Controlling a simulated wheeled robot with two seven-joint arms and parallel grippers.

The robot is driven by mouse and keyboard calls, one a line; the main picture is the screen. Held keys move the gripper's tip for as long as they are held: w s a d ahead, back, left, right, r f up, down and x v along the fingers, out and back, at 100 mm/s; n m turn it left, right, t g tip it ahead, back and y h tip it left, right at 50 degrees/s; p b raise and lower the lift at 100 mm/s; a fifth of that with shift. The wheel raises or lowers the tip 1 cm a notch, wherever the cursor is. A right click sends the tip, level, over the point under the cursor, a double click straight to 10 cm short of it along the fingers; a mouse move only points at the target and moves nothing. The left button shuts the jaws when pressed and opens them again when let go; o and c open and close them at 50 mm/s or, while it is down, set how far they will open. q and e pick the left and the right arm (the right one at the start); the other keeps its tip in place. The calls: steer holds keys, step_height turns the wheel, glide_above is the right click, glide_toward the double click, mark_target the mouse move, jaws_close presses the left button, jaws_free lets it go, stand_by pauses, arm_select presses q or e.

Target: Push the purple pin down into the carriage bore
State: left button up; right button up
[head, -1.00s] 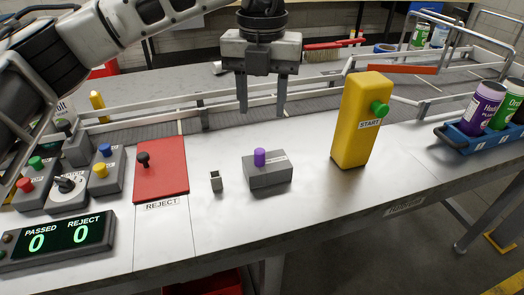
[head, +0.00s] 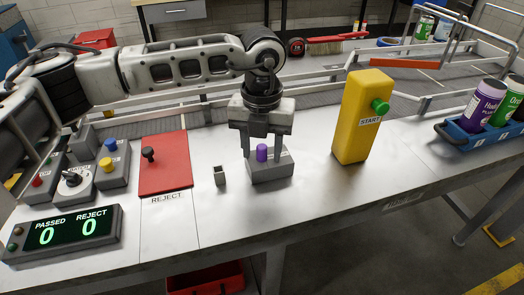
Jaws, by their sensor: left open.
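The purple pin (head: 262,153) stands upright on top of a small grey block, the carriage (head: 271,171), on the metal worktop. The upper part of the pin shows above the block; its bore is hidden. My left gripper (head: 263,155) points down right at the pin. Its fingers are open, one to each side of the pin in the picture. Whether the fingers touch the pin or the block cannot be told. My right gripper does not show.
A small grey open holder (head: 220,176) stands just left of the carriage. A red reject plate (head: 164,172) with a black knob lies further left. The yellow START post (head: 361,125) stands to the right. A conveyor with rails runs behind. The front worktop is clear.

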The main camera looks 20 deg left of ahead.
arm_select(q)
jaws_close()
steer(key=shift+r, duration=0.1)
